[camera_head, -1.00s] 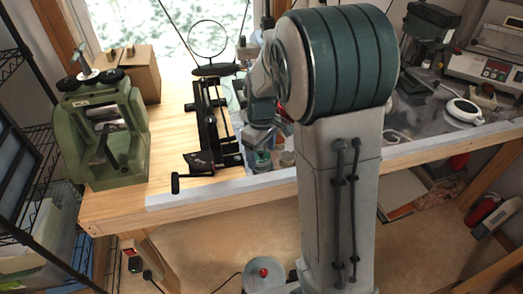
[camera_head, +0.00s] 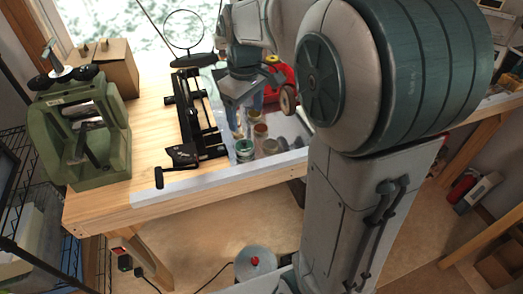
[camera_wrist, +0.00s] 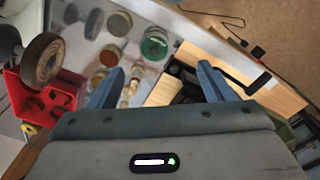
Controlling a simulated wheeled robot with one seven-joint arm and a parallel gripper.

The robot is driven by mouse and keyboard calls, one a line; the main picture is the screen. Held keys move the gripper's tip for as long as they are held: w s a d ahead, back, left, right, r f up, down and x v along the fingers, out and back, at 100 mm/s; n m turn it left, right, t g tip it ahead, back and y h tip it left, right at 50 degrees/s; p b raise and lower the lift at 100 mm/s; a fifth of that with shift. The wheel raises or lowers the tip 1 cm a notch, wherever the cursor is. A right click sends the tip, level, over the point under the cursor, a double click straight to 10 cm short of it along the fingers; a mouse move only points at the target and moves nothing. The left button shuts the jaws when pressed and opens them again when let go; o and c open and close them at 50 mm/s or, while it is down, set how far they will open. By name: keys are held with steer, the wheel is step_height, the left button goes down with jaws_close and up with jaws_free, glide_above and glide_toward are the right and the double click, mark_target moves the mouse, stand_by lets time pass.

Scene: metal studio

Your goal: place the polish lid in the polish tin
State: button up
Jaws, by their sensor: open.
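Several small round tins or jars stand together at the front of the bench. One is a green-rimmed round container (camera_head: 246,147), which also shows in the wrist view (camera_wrist: 154,45). Beside it are a pale-topped one (camera_wrist: 120,23) and a reddish-brown one (camera_wrist: 110,56). I cannot tell for certain which of these is the polish tin or the polish lid. My gripper (camera_head: 246,118) is above and behind this group, pointing down. In the wrist view its two blue fingers (camera_wrist: 160,74) are wide apart, with nothing held between them.
A red tray (camera_wrist: 42,108) and a dark wheel (camera_wrist: 42,58) are close to the gripper on one side. A black rail-like tool (camera_head: 190,120) stands left of the tins. A green machine (camera_head: 75,130) is farther left. Bare wood (camera_head: 150,110) lies between the two.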

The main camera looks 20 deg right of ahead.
steer(key=s+f+m+t, duration=0.2)
steer(key=s+m, duration=0.4)
steer(key=s, duration=1.1)
steer(key=shift+f+m+t, duration=0.3)
steer(key=shift+f, duration=0.5)
steer(key=shift+a, duration=0.1)
